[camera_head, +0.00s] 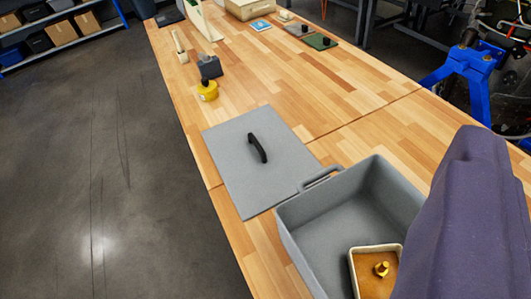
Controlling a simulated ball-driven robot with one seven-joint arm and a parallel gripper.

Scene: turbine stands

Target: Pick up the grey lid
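The grey lid (245,172) lies flat on the wooden table, near the table's left edge. A black handle (257,148) stands up from its middle. The open grey bin (300,232) is just to the lower right of the lid, with its near right part cut off or hidden. My gripper is not in view, so its state does not show.
Beyond the lid stand a yellow object (207,90) and a dark grey block (210,68). A purple shape (470,220) blocks the lower right. Bare wooden tabletop (310,100) lies beyond the lid.

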